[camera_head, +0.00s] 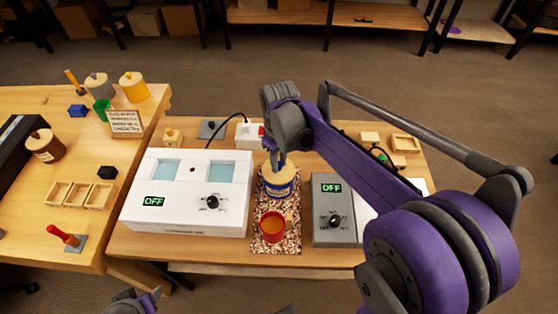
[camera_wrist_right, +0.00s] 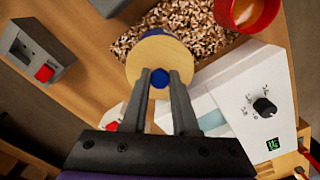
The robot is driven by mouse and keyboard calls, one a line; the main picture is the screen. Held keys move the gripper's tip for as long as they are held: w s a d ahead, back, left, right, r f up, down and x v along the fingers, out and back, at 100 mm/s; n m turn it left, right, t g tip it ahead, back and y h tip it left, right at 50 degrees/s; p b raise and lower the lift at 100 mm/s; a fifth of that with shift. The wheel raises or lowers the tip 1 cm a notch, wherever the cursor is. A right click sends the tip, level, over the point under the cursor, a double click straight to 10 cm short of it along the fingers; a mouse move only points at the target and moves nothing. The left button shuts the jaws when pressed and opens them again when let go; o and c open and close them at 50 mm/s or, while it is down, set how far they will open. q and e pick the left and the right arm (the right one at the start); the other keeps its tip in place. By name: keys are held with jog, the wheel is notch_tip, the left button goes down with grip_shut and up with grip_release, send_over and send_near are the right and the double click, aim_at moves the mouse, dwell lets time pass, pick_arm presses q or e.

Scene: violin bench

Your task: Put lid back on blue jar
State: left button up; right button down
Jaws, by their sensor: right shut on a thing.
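The blue jar (camera_head: 279,191) stands upright on the granule-covered strip in the middle of the bench. Its round tan lid (camera_head: 268,173) with a blue knob is over the jar's mouth. My right gripper (camera_head: 279,163) comes down from above and is shut on the lid's blue knob. In the right wrist view the fingertips (camera_wrist_right: 160,80) pinch the knob, and the tan lid (camera_wrist_right: 153,53) hides most of the jar. I cannot tell whether the lid touches the rim.
A red cup (camera_head: 272,227) stands just in front of the jar. A white device (camera_head: 190,218) is to the left and a grey device (camera_head: 333,230) to the right, both close by. Other jars (camera_head: 46,146) stand on the left table.

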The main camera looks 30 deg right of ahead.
jog(key=shift+f, duration=0.15)
dwell(0.7)
jog(key=shift+c, duration=0.6)
grip_release()
pick_arm(q)
jog(key=shift+r, duration=0.1)
pick_arm(e)
jog(key=shift+r+p, duration=2.05)
jog(key=shift+r, duration=1.5)
pick_arm(q)
jog(key=r, duration=0.1)
jog(key=w+r, duration=0.1)
jog(key=r, duration=0.3)
jog(key=shift+w, duration=0.35)
pick_arm(e)
grip_shut()
pick_arm(q)
jog(key=shift+s+f, duration=0.1)
pick_arm(e)
jog(key=shift+f, duration=0.2)
